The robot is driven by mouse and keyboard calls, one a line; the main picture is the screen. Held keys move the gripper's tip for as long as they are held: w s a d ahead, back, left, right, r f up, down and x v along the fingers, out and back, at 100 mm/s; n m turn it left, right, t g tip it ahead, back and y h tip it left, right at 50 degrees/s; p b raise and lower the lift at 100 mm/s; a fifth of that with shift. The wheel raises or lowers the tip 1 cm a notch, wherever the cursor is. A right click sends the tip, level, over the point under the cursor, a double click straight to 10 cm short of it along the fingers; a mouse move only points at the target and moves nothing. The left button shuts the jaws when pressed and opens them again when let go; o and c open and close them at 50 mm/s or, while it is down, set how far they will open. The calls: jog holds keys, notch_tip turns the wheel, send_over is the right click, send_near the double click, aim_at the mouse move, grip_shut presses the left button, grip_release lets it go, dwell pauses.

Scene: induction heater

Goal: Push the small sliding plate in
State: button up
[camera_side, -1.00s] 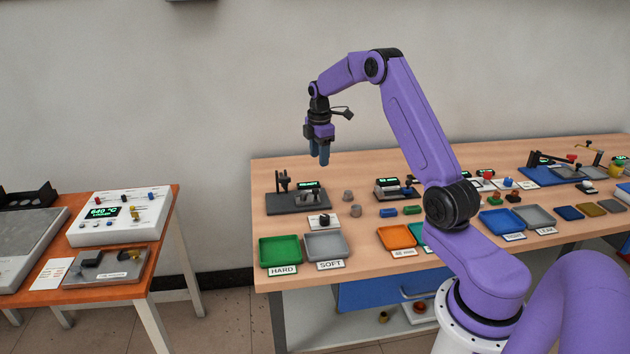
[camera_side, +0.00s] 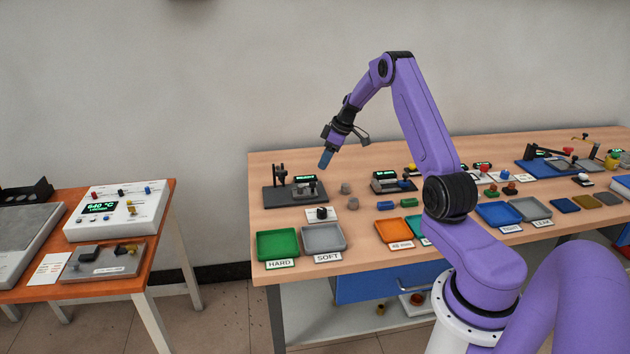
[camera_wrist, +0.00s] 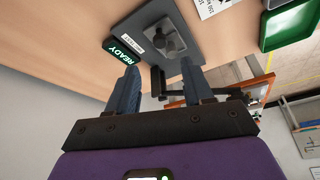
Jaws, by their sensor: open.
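Below is a dark grey base plate (camera_side: 283,199) with a READY display (camera_wrist: 124,50), a grey block (camera_wrist: 168,42) and a black upright post (camera_side: 279,174). On the orange table at left, a white box (camera_side: 133,219) reads 640 °C, with a grey plate (camera_side: 125,264) in front. I cannot tell which part is the small sliding plate.
Green (camera_side: 278,243) and grey (camera_side: 323,238) trays labelled HARD and SOFT stand at the bench's front left. Small grey and blue pieces and another display device (camera_side: 392,182) lie to the right. A gap separates the orange table from the bench.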

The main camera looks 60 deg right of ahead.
aim_at(313, 183)
jog(key=x, duration=0.9)
jog(key=shift+w+f, duration=0.1)
jog(key=shift+f, duration=0.1)
